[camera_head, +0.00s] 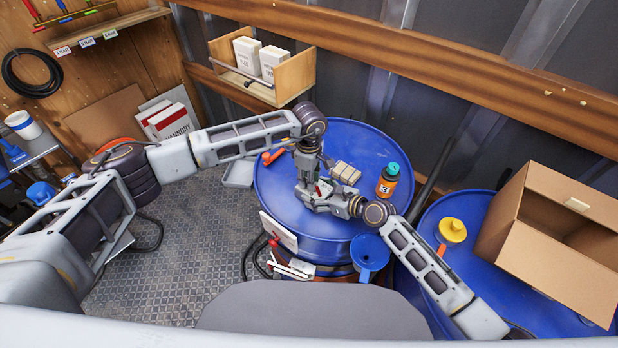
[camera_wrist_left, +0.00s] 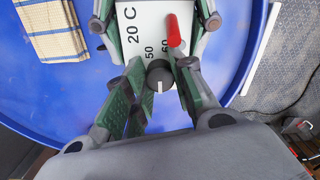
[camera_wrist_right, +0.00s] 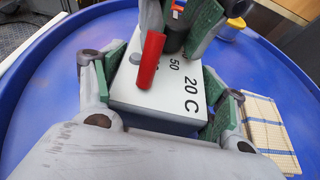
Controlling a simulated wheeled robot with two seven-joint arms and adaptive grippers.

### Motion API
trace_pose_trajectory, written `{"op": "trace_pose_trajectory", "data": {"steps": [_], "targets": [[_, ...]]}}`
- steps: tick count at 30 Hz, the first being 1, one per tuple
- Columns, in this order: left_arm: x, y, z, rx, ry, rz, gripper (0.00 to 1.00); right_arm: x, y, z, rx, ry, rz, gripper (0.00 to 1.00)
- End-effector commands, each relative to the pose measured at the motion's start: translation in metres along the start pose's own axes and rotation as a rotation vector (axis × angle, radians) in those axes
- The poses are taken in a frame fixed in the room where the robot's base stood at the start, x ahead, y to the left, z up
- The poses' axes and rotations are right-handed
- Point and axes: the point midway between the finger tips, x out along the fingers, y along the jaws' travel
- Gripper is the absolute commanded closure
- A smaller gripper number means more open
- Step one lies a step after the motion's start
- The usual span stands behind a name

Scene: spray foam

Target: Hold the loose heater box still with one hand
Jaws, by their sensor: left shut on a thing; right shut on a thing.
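The heater box (camera_wrist_right: 165,96) is a white box marked 20 C and 50, lying on the blue drum top. It also shows in the left wrist view (camera_wrist_left: 138,38) and is mostly hidden by my grippers in the head view. A red stick-like part (camera_wrist_right: 151,60) stands up from it. My right gripper (camera_wrist_right: 165,72) is shut on the box, with a green-padded finger at each side. A black knob with a white pointer (camera_wrist_left: 158,75) sits on the box. My left gripper (camera_wrist_left: 160,92) comes from above and is shut on the knob, one finger on either side.
On the same drum (camera_head: 275,190) are a tan bundle (camera_head: 345,173), an orange bottle with a teal cap (camera_head: 388,187) and a red tool (camera_head: 273,157). A blue funnel (camera_head: 369,252) is at its front edge. A second drum at right carries an open cardboard box (camera_head: 560,265) and a yellow piece (camera_head: 452,230).

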Motion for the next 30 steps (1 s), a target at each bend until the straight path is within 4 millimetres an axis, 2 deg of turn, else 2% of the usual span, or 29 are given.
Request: {"op": "trace_pose_trajectory", "data": {"steps": [1,2,7,20,26,30], "targets": [[0.000,0.000,0.001,0.001,-0.001,0.000,0.99,0.000,0.000,-0.003,0.001,0.004,0.000,0.65],[0.000,0.000,0.001,0.001,-0.001,0.000,0.72,0.000,0.000,-0.003,0.001,0.004,0.000,0.65],[0.000,0.000,0.001,0.002,-0.001,0.000,0.52,0.000,0.000,-0.003,0.001,0.004,0.000,0.65],[-0.003,0.000,0.000,0.001,0.000,0.000,0.52,0.000,0.000,-0.002,0.000,0.004,0.001,0.65],[-0.018,0.001,0.000,0.002,0.000,0.003,0.52,0.000,0.000,-0.002,0.000,0.004,0.001,0.65],[-0.035,0.001,0.000,0.003,0.000,0.002,0.52,0.000,0.000,-0.002,0.000,0.004,0.001,0.65]]}}
